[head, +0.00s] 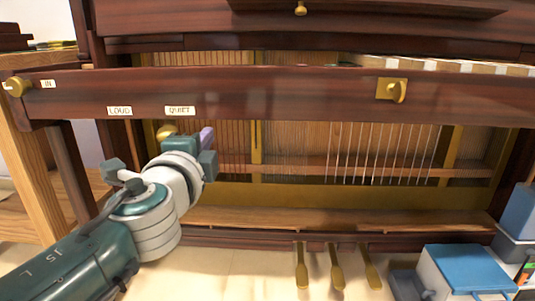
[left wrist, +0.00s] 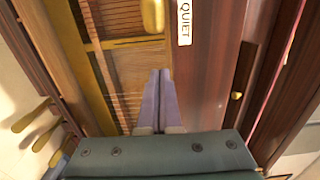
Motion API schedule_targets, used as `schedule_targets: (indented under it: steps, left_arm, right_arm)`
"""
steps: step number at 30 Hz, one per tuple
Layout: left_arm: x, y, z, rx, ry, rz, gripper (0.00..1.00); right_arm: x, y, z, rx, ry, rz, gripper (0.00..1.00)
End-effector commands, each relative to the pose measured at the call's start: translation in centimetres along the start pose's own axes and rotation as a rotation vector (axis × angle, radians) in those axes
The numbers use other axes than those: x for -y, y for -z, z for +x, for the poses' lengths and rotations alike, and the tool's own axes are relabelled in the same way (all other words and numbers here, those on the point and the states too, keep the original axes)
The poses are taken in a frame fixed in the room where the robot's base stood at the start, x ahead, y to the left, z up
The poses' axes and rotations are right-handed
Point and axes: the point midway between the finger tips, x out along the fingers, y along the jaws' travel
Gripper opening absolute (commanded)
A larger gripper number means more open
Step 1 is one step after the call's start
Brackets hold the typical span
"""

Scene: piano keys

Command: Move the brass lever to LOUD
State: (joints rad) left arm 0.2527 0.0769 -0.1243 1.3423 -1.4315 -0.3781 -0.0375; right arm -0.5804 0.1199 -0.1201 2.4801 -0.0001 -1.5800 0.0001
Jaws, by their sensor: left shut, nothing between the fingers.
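The brass lever (head: 166,131) shows its rounded end just below the dark wooden rail (head: 260,93), partly hidden by my left gripper. It sits closer to the QUIET label (head: 180,111) than to the LOUD label (head: 119,111). In the left wrist view the lever's end (left wrist: 152,14) is at the top, beside the QUIET label (left wrist: 184,22). My left gripper (head: 207,136) is shut and empty, below the rail and right of the lever. Its lilac fingertips (left wrist: 159,74) point toward the lever with a gap. My right gripper is not in view.
Strings (head: 385,150) stand behind the rail. A brass knob (head: 16,86) by the IN label and a brass latch (head: 392,90) are on the rail. Brass pedals (head: 336,268) stick out below. Blue-lidded boxes (head: 468,266) stand at lower right.

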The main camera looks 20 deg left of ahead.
Motion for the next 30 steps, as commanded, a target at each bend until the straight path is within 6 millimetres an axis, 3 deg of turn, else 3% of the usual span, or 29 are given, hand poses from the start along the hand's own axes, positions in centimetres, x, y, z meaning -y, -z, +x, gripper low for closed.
schedule_targets:
  steps: [3, 12, 30]
  left_arm:
    - [0.0, -0.4, 1.4, 0.001, -0.001, 0.000, 0.00]
    - [0.0, -3.5, 0.1, 0.000, -0.001, 0.000, 0.00]
    - [-0.1, -4.0, -0.2, -0.014, 0.000, 0.001, 0.00]
  right_arm:
    - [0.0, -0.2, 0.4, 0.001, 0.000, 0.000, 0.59]
    - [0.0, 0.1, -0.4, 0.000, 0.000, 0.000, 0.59]
    - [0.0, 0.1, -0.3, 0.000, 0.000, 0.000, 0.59]
